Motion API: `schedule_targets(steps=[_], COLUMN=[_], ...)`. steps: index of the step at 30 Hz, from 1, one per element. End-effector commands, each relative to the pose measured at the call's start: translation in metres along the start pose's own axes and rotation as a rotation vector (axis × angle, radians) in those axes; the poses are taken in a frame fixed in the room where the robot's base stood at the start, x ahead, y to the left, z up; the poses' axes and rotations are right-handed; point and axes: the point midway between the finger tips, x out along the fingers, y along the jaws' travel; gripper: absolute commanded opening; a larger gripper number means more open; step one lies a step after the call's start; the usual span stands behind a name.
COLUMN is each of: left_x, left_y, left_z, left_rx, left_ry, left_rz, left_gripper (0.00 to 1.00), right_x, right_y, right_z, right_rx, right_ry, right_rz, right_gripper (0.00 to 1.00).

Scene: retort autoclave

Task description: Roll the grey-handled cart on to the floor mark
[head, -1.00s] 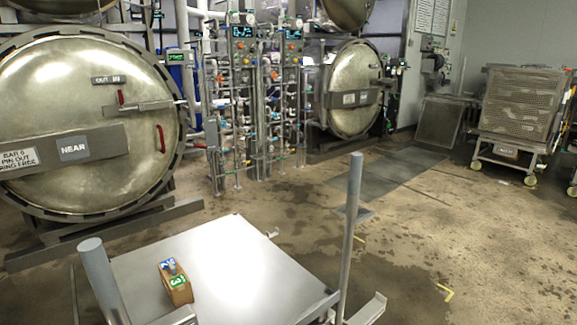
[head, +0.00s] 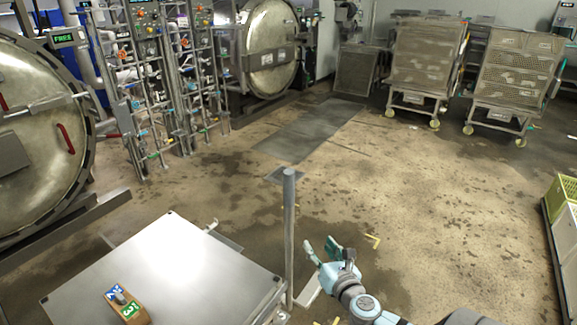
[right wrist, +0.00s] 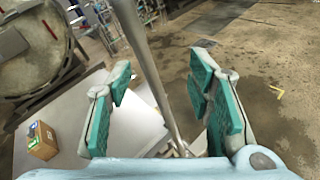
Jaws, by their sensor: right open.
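The cart (head: 190,265) has a flat steel top and an upright grey handle post (head: 289,235) at its right corner. In the right wrist view the post (right wrist: 152,75) runs between my two green-padded fingers in the picture. My right gripper (head: 322,250) is open and empty, just right of the post in the head view and apart from it. Yellow floor mark corners (head: 374,240) lie on the floor beyond and right of my gripper; one shows in the right wrist view (right wrist: 277,91). My left gripper is out of view.
A brown block with numbered labels (head: 126,304) sits on the cart top. Round retort doors (head: 40,140) and pipework stand at the left and back. Mesh-crate carts (head: 425,60) stand at the back right, green and white crates (head: 565,205) at the right edge. The middle floor is clear.

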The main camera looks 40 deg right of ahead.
Motion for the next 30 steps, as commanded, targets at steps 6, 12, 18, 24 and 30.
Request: schedule_targets(steps=[6,12,18,24,30], left_x=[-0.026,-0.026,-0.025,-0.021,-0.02], left_y=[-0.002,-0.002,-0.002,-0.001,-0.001], left_z=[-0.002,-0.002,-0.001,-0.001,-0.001], left_rx=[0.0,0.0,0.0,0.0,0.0], left_ry=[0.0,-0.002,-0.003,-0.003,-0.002], left_rz=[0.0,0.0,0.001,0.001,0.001], left_gripper=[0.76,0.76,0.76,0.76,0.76], right_x=[-0.009,0.031,0.088,0.121,0.128], right_y=[0.053,0.057,0.062,0.066,0.068], right_z=[0.093,0.099,0.106,0.109,0.111], right_rx=[-0.28,-0.279,-0.277,-0.277,-0.278], right_ry=[-0.176,-0.18,-0.177,-0.175,-0.174], right_rz=[0.1,0.097,0.096,0.097,0.098], right_gripper=[0.47,0.47,0.47,0.47,0.47])
